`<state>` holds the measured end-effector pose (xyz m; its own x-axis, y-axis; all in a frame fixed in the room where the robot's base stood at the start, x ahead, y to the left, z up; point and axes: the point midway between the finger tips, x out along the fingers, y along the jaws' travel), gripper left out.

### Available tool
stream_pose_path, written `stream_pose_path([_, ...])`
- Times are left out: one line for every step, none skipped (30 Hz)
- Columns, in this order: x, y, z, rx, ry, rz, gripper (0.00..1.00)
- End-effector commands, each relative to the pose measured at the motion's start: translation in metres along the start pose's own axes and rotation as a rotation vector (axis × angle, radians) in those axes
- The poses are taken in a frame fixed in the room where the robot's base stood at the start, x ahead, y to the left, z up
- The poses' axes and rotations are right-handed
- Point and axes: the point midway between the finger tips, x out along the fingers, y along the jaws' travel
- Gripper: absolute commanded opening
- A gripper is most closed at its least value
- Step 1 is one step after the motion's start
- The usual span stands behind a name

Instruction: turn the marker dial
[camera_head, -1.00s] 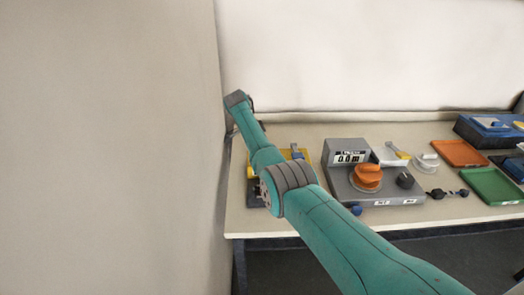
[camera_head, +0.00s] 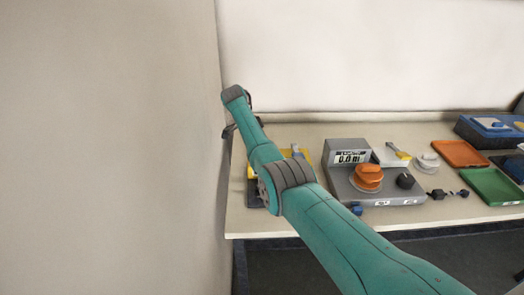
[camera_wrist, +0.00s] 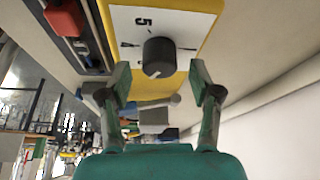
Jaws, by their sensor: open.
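The marker dial (camera_wrist: 159,57) is a black round knob with a pale pointer line. It sits on a white face (camera_wrist: 185,22) with printed numbers, among them 5 and 4, on a yellow body (camera_wrist: 213,6). I cannot tell whether a finger touches the dial. In the head view the yellow device (camera_head: 307,153) is mostly hidden behind my arm, and the dial is not visible there.
Right of the yellow device stands a grey unit with a display (camera_head: 350,157), an orange knob (camera_head: 367,177) and a black knob (camera_head: 405,181). Orange (camera_head: 460,153) and green (camera_head: 492,186) trays lie farther right. A wall (camera_head: 110,150) stands close on the left.

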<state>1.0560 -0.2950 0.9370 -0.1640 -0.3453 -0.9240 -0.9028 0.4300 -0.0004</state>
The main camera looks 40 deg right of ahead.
Motion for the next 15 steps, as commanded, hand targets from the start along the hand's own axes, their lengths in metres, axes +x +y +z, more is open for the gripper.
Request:
stream_pose_path([-0.009,0.000,0.000,0.000,0.000,-0.002,0.64])
stream_pose_path([-0.014,0.000,0.000,0.000,0.000,-0.001,0.64])
stream_pose_path([-0.020,0.000,0.000,0.000,0.000,-0.001,0.64])
stream_pose_path([-0.025,0.000,0.000,0.000,0.000,-0.002,0.64])
stream_pose_path([-0.029,0.000,0.000,0.000,0.000,-0.001,0.64])
stream_pose_path([-0.035,0.000,0.000,0.000,0.000,-0.001,0.64])
stream_pose_path([-0.039,0.000,0.000,0.000,0.000,-0.001,0.64])
stream_pose_path([-0.042,0.000,0.000,0.000,0.000,-0.001,0.64])
stream_pose_path([-0.045,0.000,0.000,0.000,0.000,-0.001,0.64])
stream_pose_path([-0.048,0.000,0.001,-0.001,0.000,0.000,0.64])
stream_pose_path([-0.050,0.000,0.001,-0.001,0.000,0.000,0.64])
stream_pose_path([-0.051,0.000,0.001,-0.001,0.000,0.001,0.64])
stream_pose_path([-0.052,0.000,0.001,-0.001,0.000,0.001,0.64])
stream_pose_path([-0.053,0.000,0.001,-0.001,0.000,0.002,0.64])
stream_pose_path([-0.054,0.000,0.001,-0.001,0.000,0.002,0.64])
